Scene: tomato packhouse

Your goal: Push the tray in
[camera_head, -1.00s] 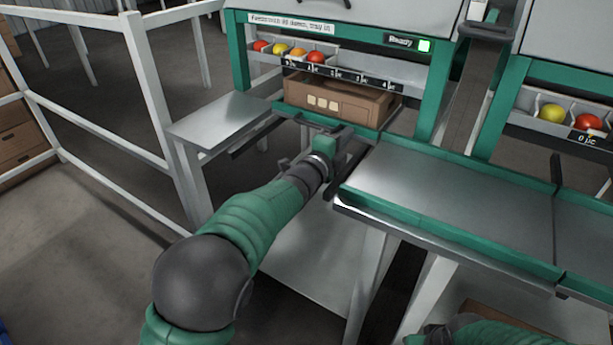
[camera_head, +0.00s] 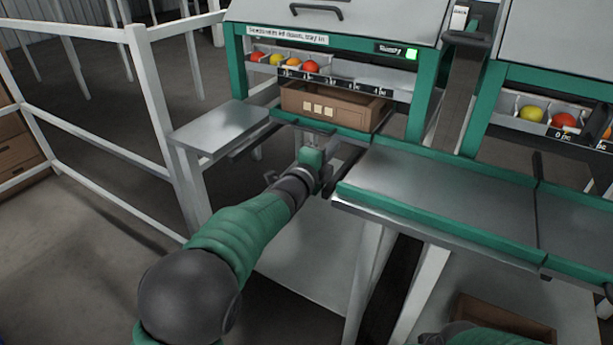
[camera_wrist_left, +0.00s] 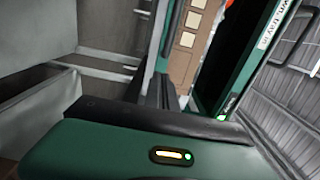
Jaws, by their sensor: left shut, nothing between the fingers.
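The tray's green front rim (camera_head: 350,133) shows under the left machine's opening, with a brown box (camera_head: 350,112) bearing pale labels standing on the tray. My left gripper (camera_head: 318,143) is shut and empty, low in front of the tray's front edge. Whether it touches the edge I cannot tell. In the left wrist view, the dark fingers (camera_wrist_left: 165,95) point toward the green edge and the box (camera_wrist_left: 188,40) beyond. Only part of my right arm shows at the lower right; its gripper is out of view.
A grey side shelf (camera_head: 215,128) stands left of the tray, and a green-edged metal table (camera_head: 440,195) right of it. Tomatoes (camera_head: 311,68) sit in a divided rack above the box. A green light (camera_head: 411,53) is lit on the machine. White railings (camera_head: 155,110) stand at left.

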